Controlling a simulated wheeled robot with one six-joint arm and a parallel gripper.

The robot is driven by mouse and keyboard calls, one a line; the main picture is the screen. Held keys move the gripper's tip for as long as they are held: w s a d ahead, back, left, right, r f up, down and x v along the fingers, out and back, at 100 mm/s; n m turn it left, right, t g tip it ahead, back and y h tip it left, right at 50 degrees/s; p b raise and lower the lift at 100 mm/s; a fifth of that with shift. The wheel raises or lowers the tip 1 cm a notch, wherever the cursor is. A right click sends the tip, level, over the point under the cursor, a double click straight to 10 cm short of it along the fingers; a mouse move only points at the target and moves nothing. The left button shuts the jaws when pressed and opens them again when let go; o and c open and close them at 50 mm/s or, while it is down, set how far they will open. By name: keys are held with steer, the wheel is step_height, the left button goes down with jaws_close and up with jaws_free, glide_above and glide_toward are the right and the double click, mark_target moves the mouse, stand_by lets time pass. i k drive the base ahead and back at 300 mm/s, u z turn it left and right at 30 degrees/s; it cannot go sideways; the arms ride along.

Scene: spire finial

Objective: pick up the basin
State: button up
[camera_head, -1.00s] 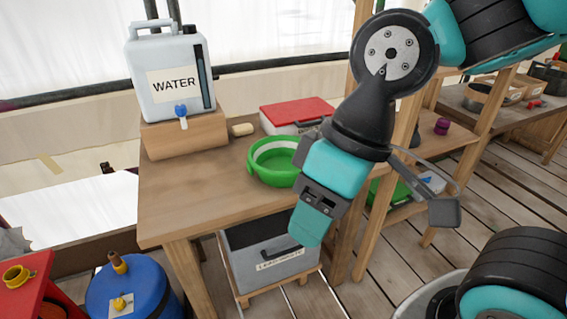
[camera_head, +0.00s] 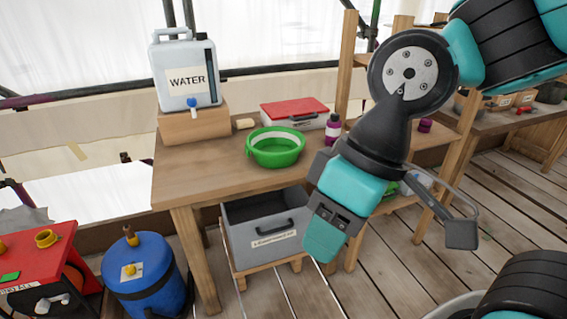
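The basin (camera_head: 275,154) is a round green tub with a pale band inside. It stands upright on the wooden table, near the middle, and is in full view. My gripper (camera_head: 390,203) hangs in front of the table's right end, to the right of the basin and nearer the camera.
A water canister (camera_head: 185,75) sits on a wooden block at the table's left. A red-lidded case (camera_head: 294,112) lies behind the basin, and a purple bottle (camera_head: 333,130) stands to its right. The table (camera_head: 200,178) is bare at front left. A wooden post (camera_head: 347,65) rises behind.

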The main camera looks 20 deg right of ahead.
mark_target(273, 146)
steer(key=u, duration=0.35)
steer(key=i, duration=1.4)
steer(key=z, duration=0.4)
